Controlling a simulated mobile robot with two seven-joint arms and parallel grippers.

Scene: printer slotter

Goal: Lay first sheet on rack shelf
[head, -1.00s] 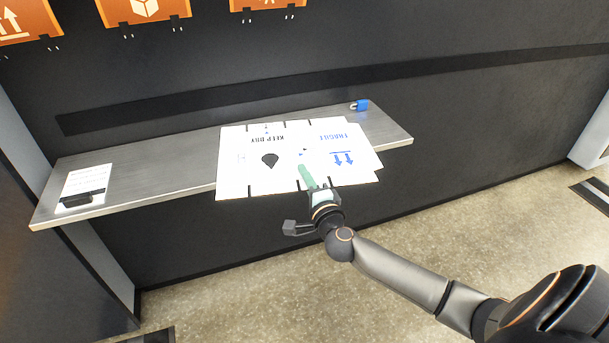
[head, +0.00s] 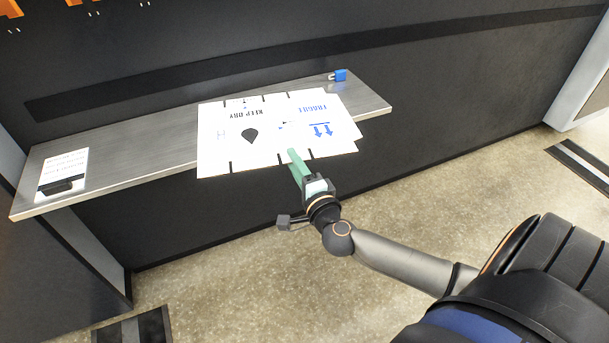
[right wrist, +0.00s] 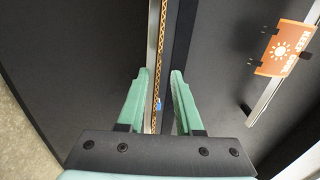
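A white cardboard sheet marked KEEP DRY (head: 222,125) lies flat on the grey metal rack shelf (head: 120,140). My left gripper is not in view.
A blue padlock-like item (head: 340,75) sits at the shelf's back right. A printed paper with a black item (head: 62,172) is at its left end. An orange sign (right wrist: 284,48) hangs beyond in the right wrist view. The floor in front is clear.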

